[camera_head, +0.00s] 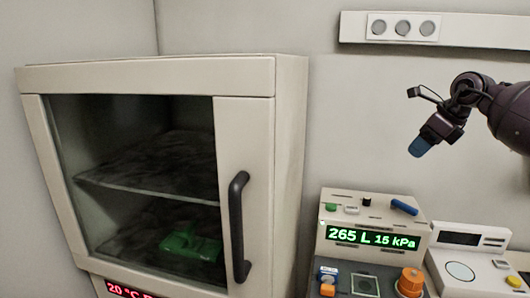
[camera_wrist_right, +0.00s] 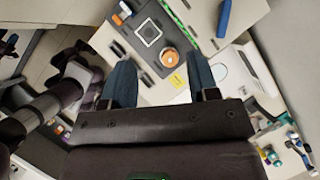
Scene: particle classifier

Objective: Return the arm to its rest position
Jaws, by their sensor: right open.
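My right gripper (camera_head: 420,147) is raised in front of the wall at the upper right of the head view, above the bench devices and clear of them. Its arm comes in from the right edge. In the right wrist view its two blue fingers (camera_wrist_right: 163,82) stand apart with nothing held between them. My left gripper does not show in the head view.
A cabinet (camera_head: 290,150) with a glass door and black handle (camera_head: 238,228) stands at left, its door shut. A green object (camera_head: 190,243) lies inside. A device with a green display (camera_head: 372,238) and a second device (camera_head: 465,262) stand below my right gripper. A socket strip (camera_head: 460,30) is on the wall.

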